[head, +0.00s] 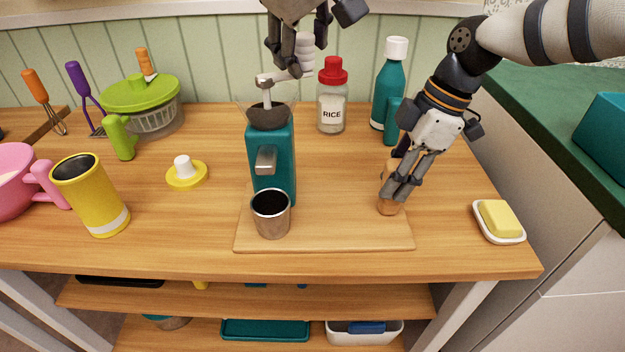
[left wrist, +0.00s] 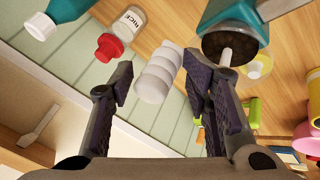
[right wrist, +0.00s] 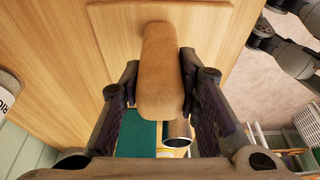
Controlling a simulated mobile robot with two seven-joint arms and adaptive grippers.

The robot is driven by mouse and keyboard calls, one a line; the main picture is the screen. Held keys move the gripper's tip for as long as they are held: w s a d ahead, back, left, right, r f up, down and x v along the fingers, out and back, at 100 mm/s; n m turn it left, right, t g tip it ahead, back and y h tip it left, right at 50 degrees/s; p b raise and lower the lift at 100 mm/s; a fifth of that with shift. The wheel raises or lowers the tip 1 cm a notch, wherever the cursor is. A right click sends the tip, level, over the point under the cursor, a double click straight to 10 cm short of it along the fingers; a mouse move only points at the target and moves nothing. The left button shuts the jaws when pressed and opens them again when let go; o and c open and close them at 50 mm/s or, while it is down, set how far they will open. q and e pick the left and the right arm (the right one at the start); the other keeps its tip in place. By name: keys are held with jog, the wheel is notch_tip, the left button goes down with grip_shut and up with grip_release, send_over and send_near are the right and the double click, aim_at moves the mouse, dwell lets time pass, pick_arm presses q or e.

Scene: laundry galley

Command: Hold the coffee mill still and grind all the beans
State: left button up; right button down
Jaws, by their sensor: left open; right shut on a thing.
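The teal coffee mill (head: 262,148) stands on a wooden base board (head: 340,235), with a dark hopper (head: 268,117) on top. Dark contents, perhaps beans, show inside the hopper in the left wrist view (left wrist: 232,48). The crank's pale grip (head: 305,46) points up. My left gripper (head: 295,50) is open; in the left wrist view the crank grip (left wrist: 158,76) stands between its fingers, with gaps visible. My right gripper (head: 398,185) is shut on the upright wooden handle (right wrist: 160,75) at the board's right side. A steel cup (head: 271,215) stands at the mill's front.
A rice jar (head: 331,100) and teal bottle (head: 390,85) stand behind. A yellow tumbler (head: 95,195), yellow lid (head: 187,173) and green salad spinner (head: 140,100) are left. A butter dish (head: 498,222) sits at the right edge. Clear table lies between tumbler and board.

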pick_arm(q)
jog(key=shift+r, duration=4.05)
jog(key=shift+s+n, duration=0.3)
jog(key=shift+n, duration=0.5)
jog(key=shift+c, duration=0.4)
jog(key=f+n, duration=0.2)
jog(key=w+f+n, duration=0.1)
jog(key=f+n, duration=0.4)
jog(key=shift+w+f+n, duration=0.25)
jog(key=shift+f+n, duration=0.05)
jog(key=shift+f, duration=0.1)
